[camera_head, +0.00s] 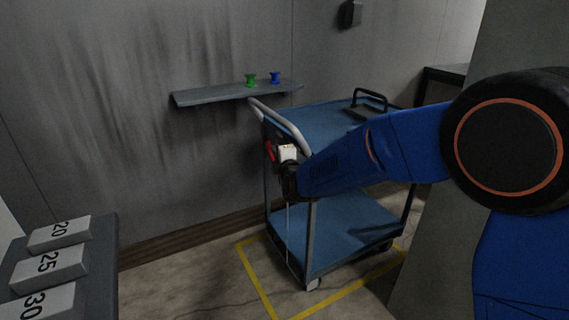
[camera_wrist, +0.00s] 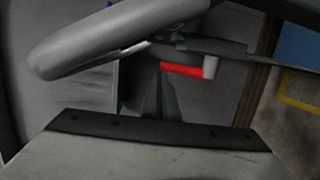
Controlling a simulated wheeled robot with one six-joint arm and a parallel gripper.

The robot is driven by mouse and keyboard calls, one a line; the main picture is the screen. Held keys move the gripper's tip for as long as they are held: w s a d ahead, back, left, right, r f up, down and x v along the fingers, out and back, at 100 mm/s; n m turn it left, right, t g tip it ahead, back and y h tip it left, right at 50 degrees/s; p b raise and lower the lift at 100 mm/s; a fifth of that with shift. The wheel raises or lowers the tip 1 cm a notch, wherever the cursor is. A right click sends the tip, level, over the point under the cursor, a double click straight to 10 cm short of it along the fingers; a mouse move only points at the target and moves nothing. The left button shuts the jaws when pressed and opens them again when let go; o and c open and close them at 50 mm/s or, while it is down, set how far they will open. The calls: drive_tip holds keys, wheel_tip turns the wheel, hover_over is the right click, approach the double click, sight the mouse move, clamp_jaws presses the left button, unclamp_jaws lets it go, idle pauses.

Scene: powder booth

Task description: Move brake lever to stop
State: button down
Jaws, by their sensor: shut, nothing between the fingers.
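The red brake lever (camera_head: 270,151) is on the near-left side of the blue cart (camera_head: 335,122), below its grey handle (camera_head: 284,126). In the wrist view the red lever (camera_wrist: 182,70) lies nearly level, with a grey cylindrical piece at its right end. My gripper (camera_head: 277,148) is shut and empty, right at the lever in the head view. In the wrist view my dark fingers (camera_wrist: 157,82) reach up to the lever's left end. I cannot tell whether they touch it. The white gripper body and my arm hide part of the cart's near side.
The cart handle (camera_wrist: 110,38) passes close above my fingers in the wrist view. A wall shelf (camera_head: 215,94) holds a green and a blue spool. Blocks marked 20, 25 and 30 lie on a dark stand (camera_head: 108,240). Yellow lines (camera_head: 256,283) mark the floor around the cart.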

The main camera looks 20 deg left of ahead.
drive_tip(key=v, duration=1)
drive_tip(key=shift+s+d, duration=0.15)
drive_tip(key=shift+s, duration=0.05)
drive_tip(key=shift+d, duration=0.1)
